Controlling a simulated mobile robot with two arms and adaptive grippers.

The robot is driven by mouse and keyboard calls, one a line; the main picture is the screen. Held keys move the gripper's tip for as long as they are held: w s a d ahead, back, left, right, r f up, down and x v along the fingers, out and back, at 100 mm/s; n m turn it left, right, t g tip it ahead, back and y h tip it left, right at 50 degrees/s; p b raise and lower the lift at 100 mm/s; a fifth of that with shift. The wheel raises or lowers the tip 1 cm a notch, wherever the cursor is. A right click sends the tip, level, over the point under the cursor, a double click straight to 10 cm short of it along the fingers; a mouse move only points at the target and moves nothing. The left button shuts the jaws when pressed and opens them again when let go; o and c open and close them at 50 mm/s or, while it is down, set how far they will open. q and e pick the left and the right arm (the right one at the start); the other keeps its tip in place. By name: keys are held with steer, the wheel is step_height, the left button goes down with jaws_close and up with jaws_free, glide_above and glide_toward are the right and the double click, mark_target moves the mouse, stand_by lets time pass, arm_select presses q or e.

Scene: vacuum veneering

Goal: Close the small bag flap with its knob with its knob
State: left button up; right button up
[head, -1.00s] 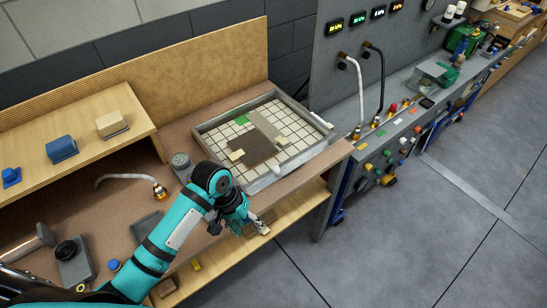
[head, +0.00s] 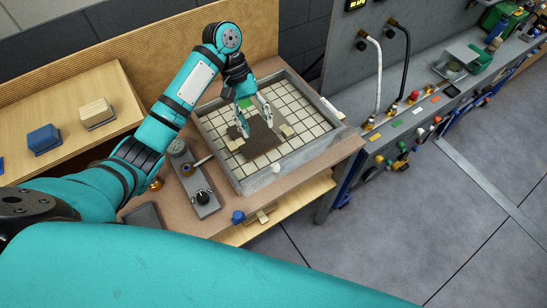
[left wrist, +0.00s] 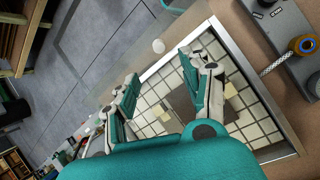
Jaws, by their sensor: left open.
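The small bag is a grey-framed shallow tray (head: 239,178) with a pale square grid inside. A round white knob (head: 276,167) shows at its front edge; it also shows in the left wrist view (left wrist: 158,46). The flap is hard to tell apart from the frame; a pale see-through strip seems to lie along that edge. A brown sheet (head: 262,141) lies on the grid. My left gripper (head: 256,115) is open and empty above the grid, behind the knob and apart from it. Its spread fingers show in the left wrist view (left wrist: 160,68). My right gripper is out of view.
A grey block with a black dial (head: 203,197) stands left of the tray. Blue (head: 44,139) and tan (head: 97,113) blocks sit on the wooden shelf. White and black hoses (head: 378,85) rise at the right bench. The floor in front is clear.

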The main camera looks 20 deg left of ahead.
mark_target(274, 164)
arm_select(q)
steer(key=x, duration=1.3)
steer(key=shift+w, duration=0.15)
steer(key=shift+d+f, duration=0.1)
steer(key=shift+f, duration=0.35)
steer(key=c, duration=0.5)
jaws_close()
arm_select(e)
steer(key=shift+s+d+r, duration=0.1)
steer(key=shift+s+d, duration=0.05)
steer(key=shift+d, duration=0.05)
arm_select(q)
steer(key=shift+d, duration=0.1)
